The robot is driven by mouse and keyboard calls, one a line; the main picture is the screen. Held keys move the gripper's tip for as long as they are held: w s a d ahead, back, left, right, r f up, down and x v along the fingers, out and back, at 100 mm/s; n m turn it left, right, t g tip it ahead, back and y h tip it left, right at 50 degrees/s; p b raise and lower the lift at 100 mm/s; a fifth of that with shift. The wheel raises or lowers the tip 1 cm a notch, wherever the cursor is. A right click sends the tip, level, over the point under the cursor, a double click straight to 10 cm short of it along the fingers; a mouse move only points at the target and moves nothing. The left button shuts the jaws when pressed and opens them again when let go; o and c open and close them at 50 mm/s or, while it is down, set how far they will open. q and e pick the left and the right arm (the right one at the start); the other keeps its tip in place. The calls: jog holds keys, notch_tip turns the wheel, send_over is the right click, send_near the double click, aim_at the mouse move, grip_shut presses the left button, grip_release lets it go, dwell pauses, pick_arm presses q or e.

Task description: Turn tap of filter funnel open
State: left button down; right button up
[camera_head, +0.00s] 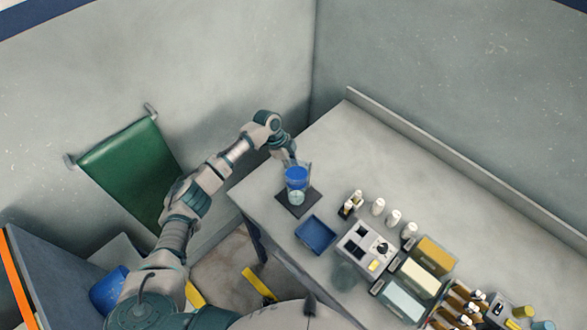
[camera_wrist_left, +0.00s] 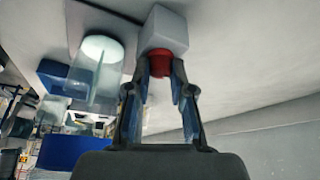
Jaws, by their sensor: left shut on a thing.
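The filter funnel stands near the table's left corner in the head view, with a blue upper part (camera_head: 296,174) above a clear vessel (camera_head: 296,197) on a dark square base (camera_head: 283,205). In the left wrist view a blue cylinder (camera_wrist_left: 72,154) shows at lower left and a pale translucent vessel (camera_wrist_left: 98,62) above it. My left gripper (camera_head: 291,160) is behind the blue part in the head view. In the wrist view its fingers (camera_wrist_left: 160,72) are shut on a red tap (camera_wrist_left: 161,62), with a pale grey block (camera_wrist_left: 165,28) just beyond. My right gripper is out of view.
A blue tray (camera_head: 316,235) lies close in front of the funnel. White bottles (camera_head: 378,206), a sectioned grey box (camera_head: 366,246) and several boxes and bottles fill the table to the right. The table (camera_head: 335,145) is clear behind the funnel. A green panel (camera_head: 130,170) hangs on the left wall.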

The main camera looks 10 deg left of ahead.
pick_arm(q)
jog(key=m+g+b, duration=0.1)
jog(key=m+b, duration=0.1)
jog(key=m+g+y+b, duration=0.1)
jog(key=m+b, duration=0.1)
jog(key=m, duration=0.1)
jog(key=shift+a+f+m+b, duration=0.1)
jog(key=shift+f+m+b, duration=0.1)
jog(key=shift+m+b, duration=0.45)
jog(key=shift+m, duration=0.05)
jog(key=shift+r+m, duration=0.2)
jog(key=shift+m, duration=0.1)
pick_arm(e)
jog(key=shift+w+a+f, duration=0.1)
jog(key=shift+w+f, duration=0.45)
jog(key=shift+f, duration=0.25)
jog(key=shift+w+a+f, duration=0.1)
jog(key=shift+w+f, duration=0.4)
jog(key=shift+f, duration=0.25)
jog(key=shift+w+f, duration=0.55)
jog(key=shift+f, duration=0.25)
pick_arm(q)
jog(key=shift+w, duration=0.1)
jog(key=c, duration=1.1)
grip_release()
jog(key=shift+o, duration=0.4)
jog(key=shift+w+f, duration=0.1)
jog(key=shift+w, duration=0.05)
